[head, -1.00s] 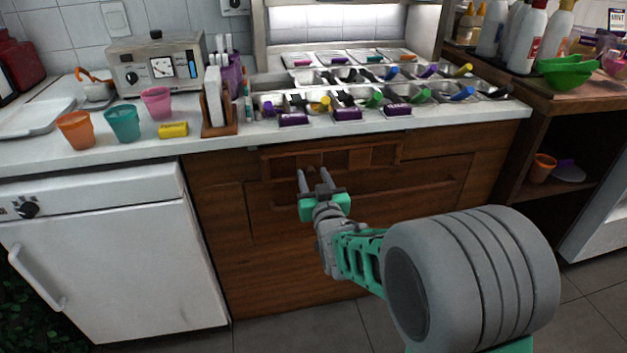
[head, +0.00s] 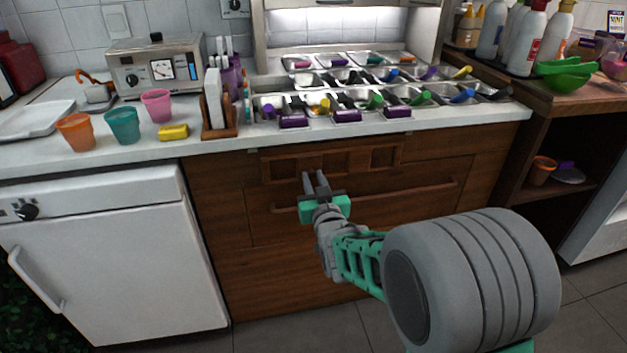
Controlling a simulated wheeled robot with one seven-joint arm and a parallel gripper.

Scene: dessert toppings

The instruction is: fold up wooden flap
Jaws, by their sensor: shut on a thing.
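The wooden flap (head: 341,161) is a brown panel with square recesses below the front edge of the counter, against the brown cabinet front. My gripper (head: 314,175) is in front of the flap's lower edge, left of the flap's middle. Its two grey fingers point up and are shut on the flap with a small gap between them. The exact contact is small and partly hidden by the fingers.
A wooden rail (head: 410,192) runs across the cabinet just below the flap. The white counter (head: 225,143) above holds topping trays (head: 433,91), cups and a napkin holder (head: 219,131). A white appliance (head: 115,255) stands at the left; a wooden shelf (head: 515,190) is at the right.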

